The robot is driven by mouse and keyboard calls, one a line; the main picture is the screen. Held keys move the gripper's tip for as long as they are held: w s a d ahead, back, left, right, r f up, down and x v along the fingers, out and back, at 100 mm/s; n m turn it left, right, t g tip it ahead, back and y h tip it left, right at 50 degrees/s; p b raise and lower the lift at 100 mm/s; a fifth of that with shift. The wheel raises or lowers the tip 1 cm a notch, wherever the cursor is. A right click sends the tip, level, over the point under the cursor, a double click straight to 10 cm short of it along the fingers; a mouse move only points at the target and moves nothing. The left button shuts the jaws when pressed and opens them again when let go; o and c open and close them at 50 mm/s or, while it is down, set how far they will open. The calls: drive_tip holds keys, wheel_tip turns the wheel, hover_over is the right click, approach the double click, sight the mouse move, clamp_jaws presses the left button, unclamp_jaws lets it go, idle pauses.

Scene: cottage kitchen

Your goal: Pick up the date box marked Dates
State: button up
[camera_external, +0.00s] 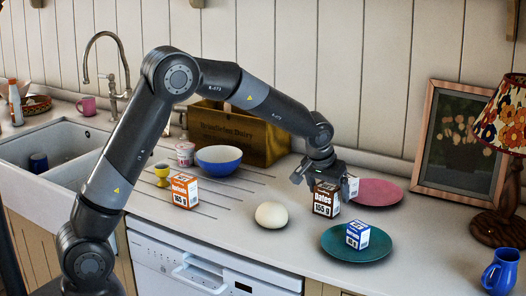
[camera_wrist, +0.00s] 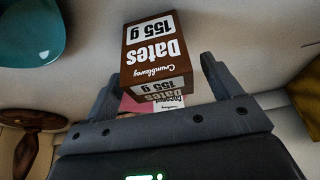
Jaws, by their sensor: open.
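My gripper (camera_external: 322,180) is open, just above and around the top of the box. In the wrist view its two fingers stand apart on either side of the box's near end, and nothing is held. I cannot tell whether a finger touches the box. Part of the box is hidden by my gripper in the external view.
A blue-and-white box (camera_external: 357,235) sits on the teal plate (camera_external: 340,252). A pink plate (camera_external: 385,193) lies behind my gripper. A pale round object (camera_external: 271,215), an orange-and-white box (camera_external: 184,191) and a blue bowl (camera_external: 219,160) are to the left. A wooden crate (camera_external: 262,140) stands behind.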

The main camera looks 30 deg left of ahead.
drive_tip(key=shift+w+f, duration=0.2)
drive_tip(key=shift+f, duration=0.3)
drive_tip(key=shift+c, duration=0.4)
drive_tip(key=c, duration=1.1)
